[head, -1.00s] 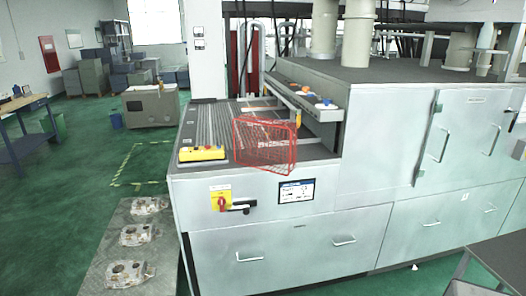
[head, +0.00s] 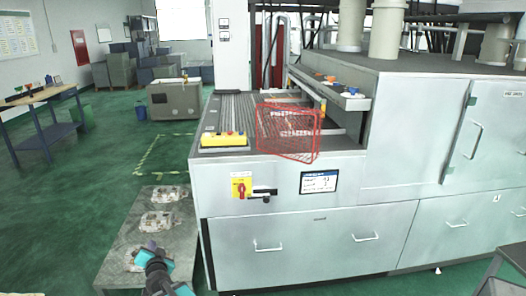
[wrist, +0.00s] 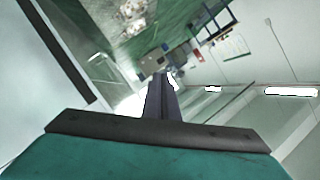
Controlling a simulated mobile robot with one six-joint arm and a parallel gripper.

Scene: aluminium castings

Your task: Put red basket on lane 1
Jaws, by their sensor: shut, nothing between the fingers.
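The red basket (head: 288,132), an open wire mesh box, stands at the front of the machine's loading deck, right of the yellow control box. It looks upright and nothing shows inside it. Ribbed dark lanes (head: 238,112) run back along the deck to its left and behind it; I cannot read any lane number. My gripper (wrist: 162,82) shows in the wrist view with its dark fingers together and nothing between them. In the head view my teal and black arm is low at the left, over the grey mat, well away from the basket.
A yellow control box (head: 224,139) sits at the deck's front left. A red switch (head: 241,187) and a small screen (head: 319,182) are on the front panel. Castings (head: 160,220) lie on the grey mat at left. Green floor beyond is mostly clear. A blue-legged workbench (head: 42,100) stands far left.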

